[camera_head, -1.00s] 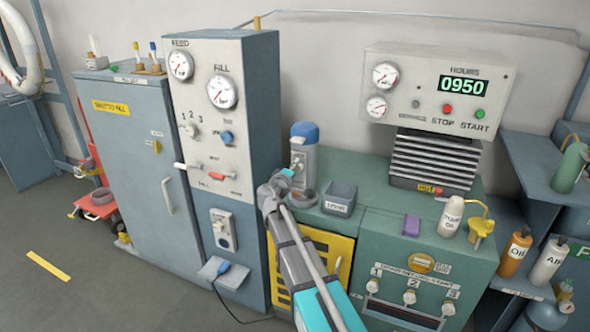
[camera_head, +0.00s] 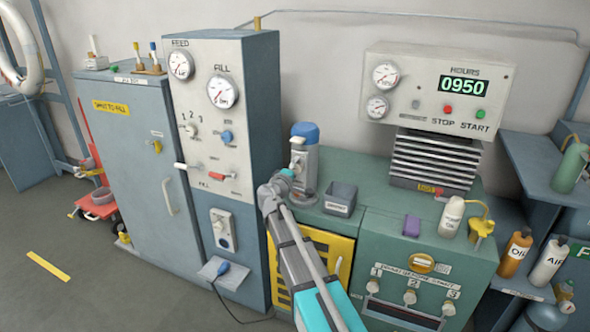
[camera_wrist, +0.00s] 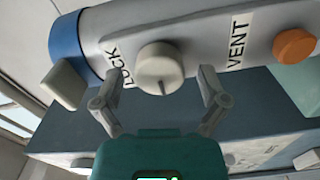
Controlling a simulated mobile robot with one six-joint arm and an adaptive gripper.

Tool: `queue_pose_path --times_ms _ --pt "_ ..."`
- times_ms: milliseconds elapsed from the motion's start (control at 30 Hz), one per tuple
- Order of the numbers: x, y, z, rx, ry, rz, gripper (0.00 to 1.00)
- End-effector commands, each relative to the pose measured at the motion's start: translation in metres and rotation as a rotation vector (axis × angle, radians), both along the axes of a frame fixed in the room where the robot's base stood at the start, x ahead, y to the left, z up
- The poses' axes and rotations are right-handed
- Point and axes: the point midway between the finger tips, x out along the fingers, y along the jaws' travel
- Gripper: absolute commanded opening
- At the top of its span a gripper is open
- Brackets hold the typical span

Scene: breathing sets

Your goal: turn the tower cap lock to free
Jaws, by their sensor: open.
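The tower is a grey cylinder with a blue cap (camera_head: 305,132) on the green bench in the head view. In the wrist view it lies across the top, blue cap (camera_wrist: 70,48) at left with a cream lug (camera_wrist: 64,84) in front. A round cream knob (camera_wrist: 160,66), with a dark line on its lower half, sits between the LOCK label (camera_wrist: 121,66) and the VENT label (camera_wrist: 238,42). My gripper (camera_wrist: 160,84) is open, its fingers either side of this knob in the picture. No contact shows. In the head view my gripper (camera_head: 284,178) is by the tower's lower front.
An orange knob (camera_wrist: 295,44) is farther along the tower. A small grey bin (camera_head: 340,200) stands right of the tower. A tall gauge panel (camera_head: 212,120) stands at left. A purple block (camera_head: 412,226) and white bottle (camera_head: 452,216) are farther right.

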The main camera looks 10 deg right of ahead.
Motion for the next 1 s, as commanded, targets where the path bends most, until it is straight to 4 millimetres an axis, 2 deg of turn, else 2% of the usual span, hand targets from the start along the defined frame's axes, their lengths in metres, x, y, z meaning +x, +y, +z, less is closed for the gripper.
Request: queue_pose_path --times_ms 233,433,1000 --pt "-0.002 0.001 0.000 0.001 -0.001 0.000 0.93" --pt "-0.013 0.008 0.000 0.001 -0.001 0.000 0.93" --pt "-0.081 0.058 0.000 0.000 0.001 0.001 0.93"
